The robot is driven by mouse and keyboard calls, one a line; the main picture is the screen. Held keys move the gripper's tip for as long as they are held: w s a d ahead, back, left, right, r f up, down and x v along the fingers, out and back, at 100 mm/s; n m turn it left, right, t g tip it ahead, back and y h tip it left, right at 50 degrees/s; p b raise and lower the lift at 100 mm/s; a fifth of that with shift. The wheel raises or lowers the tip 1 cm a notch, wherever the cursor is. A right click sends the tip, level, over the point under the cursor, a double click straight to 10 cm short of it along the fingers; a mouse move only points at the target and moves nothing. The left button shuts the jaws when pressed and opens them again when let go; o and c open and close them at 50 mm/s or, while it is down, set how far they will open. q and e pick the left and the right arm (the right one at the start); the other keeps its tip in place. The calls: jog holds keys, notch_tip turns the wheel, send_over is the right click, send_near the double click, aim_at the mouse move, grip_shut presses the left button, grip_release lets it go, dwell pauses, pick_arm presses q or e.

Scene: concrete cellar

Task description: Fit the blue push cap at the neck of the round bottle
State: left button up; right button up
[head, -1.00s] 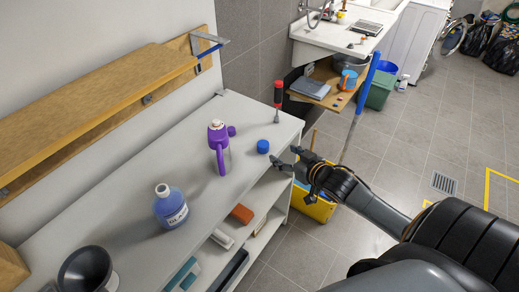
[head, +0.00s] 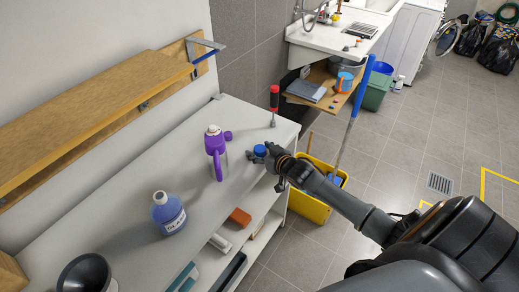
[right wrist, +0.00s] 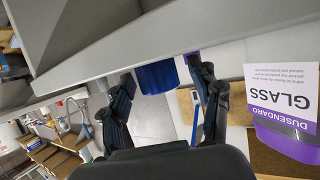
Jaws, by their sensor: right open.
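The blue push cap (head: 260,150) stands on the grey bench top near its front edge. My right gripper (head: 261,155) is open, with its fingers around the cap. In the right wrist view the cap (right wrist: 158,77) shows between the two spread fingers of the gripper (right wrist: 160,74), with gaps on both sides. My left gripper is not in view.
A red-handled screwdriver (head: 274,103) stands upright at the bench's far end. A black funnel (head: 86,274) sits nearest.

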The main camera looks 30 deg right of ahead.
jog(key=shift+c, duration=0.4)
jog(key=c, duration=0.8)
